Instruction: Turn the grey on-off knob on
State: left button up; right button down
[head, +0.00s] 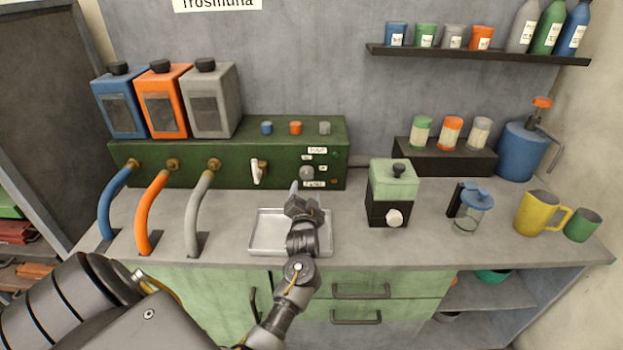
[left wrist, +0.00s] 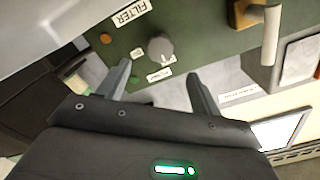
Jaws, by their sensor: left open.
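The grey on-off knob (head: 306,173) is on the front of the green machine (head: 225,175), at its right end between small white labels. In the left wrist view the round knob (left wrist: 160,50) has a pale pointer mark and sits just beyond the fingertips, roughly between their lines. My left gripper (head: 307,190) is open and empty, just in front of and below the knob. Its two fingers (left wrist: 158,70) are spread apart and do not visibly touch the knob. My right gripper is not in view.
A white-handled lever (head: 258,172) is left of the knob. A metal tray (head: 262,247) lies under my left wrist. Blue, orange and grey buttons (head: 295,128) are on the machine's top. A green-and-black grinder (head: 393,180) stands to the right. The counter between tray and grinder is clear.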

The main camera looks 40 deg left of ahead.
aim_at(307, 176)
pick_arm(q)
jog(key=shift+w+f, duration=0.15)
jog(key=shift+f, duration=0.05)
jog(key=p+x, duration=0.1)
jog(key=x, duration=0.9)
jog(key=shift+a+r, duration=0.15)
jog(key=shift+r, duration=0.05)
jog(key=shift+w+a, duration=0.15)
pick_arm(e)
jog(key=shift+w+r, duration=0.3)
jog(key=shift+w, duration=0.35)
pick_arm(q)
jog(key=shift+c, duration=0.5)
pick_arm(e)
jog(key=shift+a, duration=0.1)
pick_arm(q)
jog(key=c, duration=0.9)
